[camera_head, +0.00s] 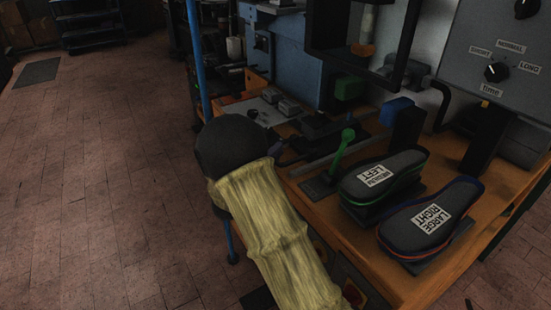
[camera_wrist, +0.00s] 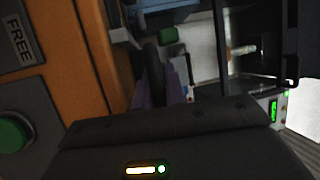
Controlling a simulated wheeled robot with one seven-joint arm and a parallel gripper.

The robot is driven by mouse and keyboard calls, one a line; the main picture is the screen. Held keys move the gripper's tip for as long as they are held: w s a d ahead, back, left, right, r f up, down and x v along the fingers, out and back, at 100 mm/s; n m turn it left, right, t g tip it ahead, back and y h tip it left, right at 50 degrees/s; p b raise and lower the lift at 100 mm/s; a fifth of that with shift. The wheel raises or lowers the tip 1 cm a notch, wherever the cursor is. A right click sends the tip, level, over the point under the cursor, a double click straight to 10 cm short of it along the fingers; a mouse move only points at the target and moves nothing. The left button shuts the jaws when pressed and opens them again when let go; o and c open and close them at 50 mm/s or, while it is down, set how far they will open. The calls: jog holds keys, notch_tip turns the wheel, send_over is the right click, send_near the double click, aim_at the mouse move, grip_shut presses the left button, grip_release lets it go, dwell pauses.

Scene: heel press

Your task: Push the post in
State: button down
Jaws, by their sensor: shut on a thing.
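My gripper (camera_wrist: 165,84) shows in the wrist view with its two purplish fingers pointing away from the camera. It is shut on a dark, upright, rounded piece (camera_wrist: 152,66), which I take to be the post. The lower part of this piece is hidden by the fingers and the dark gripper body, and how far it stands out cannot be told. In the head view my dark wrist and yellow-sleeved arm reach over the left edge of the wooden bench (camera_head: 305,184).
Two dark shoe forms, medium left (camera_head: 406,165) and large right (camera_head: 402,232), stand on the bench right of my arm. A green-knobbed lever (camera_head: 343,146) stands beside them. A time-dial panel (camera_head: 500,45) is at upper right. The wrist view shows a green button (camera_wrist: 12,133).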

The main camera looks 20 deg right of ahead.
jog(key=shift+d, duration=0.25)
jog(key=c, duration=1.5)
grip_release()
jog(key=shift+o, duration=0.2)
jog(key=v, duration=1.7)
jog(key=shift+a+b, duration=0.2)
jog(key=shift+b, duration=0.15)
jog(key=shift+s, duration=0.1)
jog(key=shift+c, duration=0.4)
